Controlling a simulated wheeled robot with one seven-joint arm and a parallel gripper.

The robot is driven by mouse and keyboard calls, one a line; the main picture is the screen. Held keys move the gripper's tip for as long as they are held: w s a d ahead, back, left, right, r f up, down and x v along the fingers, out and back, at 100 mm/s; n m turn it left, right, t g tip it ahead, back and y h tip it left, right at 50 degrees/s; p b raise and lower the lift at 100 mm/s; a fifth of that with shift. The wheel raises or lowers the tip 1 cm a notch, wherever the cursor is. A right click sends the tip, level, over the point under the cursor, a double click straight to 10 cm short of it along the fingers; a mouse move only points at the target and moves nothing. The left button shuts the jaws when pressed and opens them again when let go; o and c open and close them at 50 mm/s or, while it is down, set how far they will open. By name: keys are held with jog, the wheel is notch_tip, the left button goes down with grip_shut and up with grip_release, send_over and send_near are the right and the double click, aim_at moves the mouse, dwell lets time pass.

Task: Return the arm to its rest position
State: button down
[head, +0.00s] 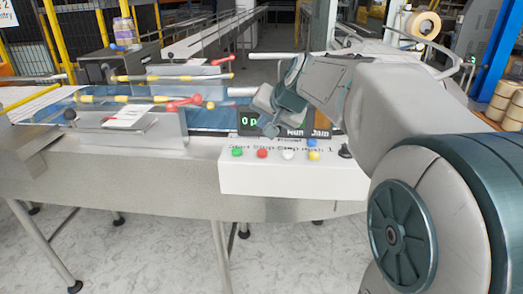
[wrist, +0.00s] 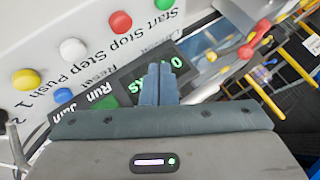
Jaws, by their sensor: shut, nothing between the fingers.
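My gripper (head: 271,128) is in front of the dark display panel (head: 250,122) at the top of the white control box in the head view. In the wrist view my gripper (wrist: 158,72) has its two blue-grey fingers together with nothing between them. They overlap part of the display, which shows green characters and the labels Run and Jam. My arm reaches in from the right side of the head view. I cannot tell whether the fingertips touch the display or the box.
The white control box (head: 290,178) carries green (head: 237,152), red (head: 262,153), white (head: 288,154), yellow (head: 313,156) and blue (head: 311,143) buttons and a black knob (head: 345,151). Left of it stands the conveyor machine with rails and red-handled levers (head: 180,103). Tape rolls (head: 507,100) sit at the right.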

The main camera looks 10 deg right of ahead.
jog(key=s+f+n+g+h, duration=0.1)
jog(key=s+f+g, duration=0.1)
jog(key=s+f, duration=0.3)
jog(key=s+f+n+g, duration=0.1)
jog(key=s+f, duration=0.4)
jog(key=s, duration=0.7)
jog(key=s+f+n+g+h, duration=0.1)
jog(key=s+f+n+g, duration=0.1)
jog(key=s+f, duration=0.4)
jog(key=shift+s+a+n+g+h, duration=0.35)
jog(key=shift+s+n, duration=0.25)
jog(key=shift+s, duration=0.65)
